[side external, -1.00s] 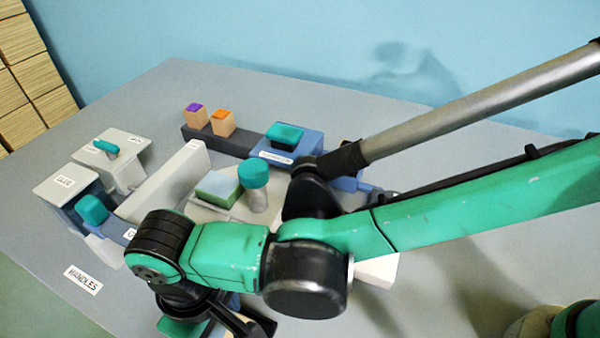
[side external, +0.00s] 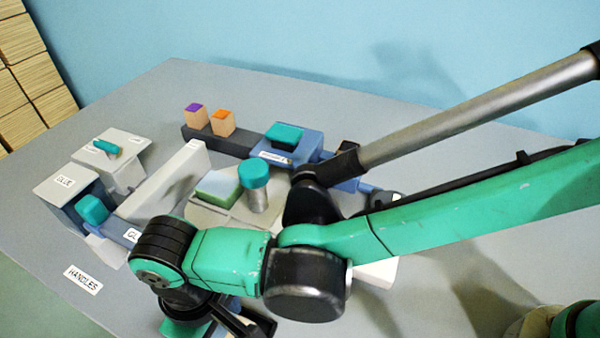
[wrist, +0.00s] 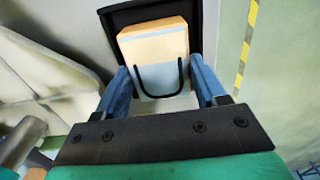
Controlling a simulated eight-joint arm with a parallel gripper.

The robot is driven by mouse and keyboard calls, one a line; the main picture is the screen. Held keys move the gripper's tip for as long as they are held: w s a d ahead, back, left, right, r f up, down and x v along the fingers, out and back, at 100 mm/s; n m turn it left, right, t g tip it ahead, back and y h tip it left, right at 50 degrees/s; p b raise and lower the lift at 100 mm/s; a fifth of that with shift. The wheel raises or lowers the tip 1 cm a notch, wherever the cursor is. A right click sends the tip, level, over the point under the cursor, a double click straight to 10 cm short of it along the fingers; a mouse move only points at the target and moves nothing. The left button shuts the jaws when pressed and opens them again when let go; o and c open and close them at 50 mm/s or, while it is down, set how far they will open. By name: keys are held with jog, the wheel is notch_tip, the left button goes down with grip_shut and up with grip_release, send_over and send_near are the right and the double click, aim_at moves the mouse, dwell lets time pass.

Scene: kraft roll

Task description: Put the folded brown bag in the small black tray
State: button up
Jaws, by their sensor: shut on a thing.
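The folded brown bag (wrist: 152,48) shows in the wrist view as a tan block with a pale front panel and a dark U-shaped handle. My gripper (wrist: 159,72) has its two blue fingers shut on the bag's sides. The small black tray (wrist: 150,11) shows behind the bag, its dark rim around the bag's far end and sides. I cannot tell whether the bag touches the tray's floor. In the side view, my wrist hides the bag and most of the gripper near the bottom edge.
A teal-topped post (side external: 255,190) and a green block (side external: 218,186) stand mid-table. A pale upright divider (side external: 168,180) and a box marked GLUE (side external: 62,184) are at left. Tan blocks (side external: 223,125) stand at the back.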

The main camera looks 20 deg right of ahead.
jog(key=shift+f, duration=0.35)
jog(key=o, duration=1.3)
jog(key=shift+r, duration=0.1)
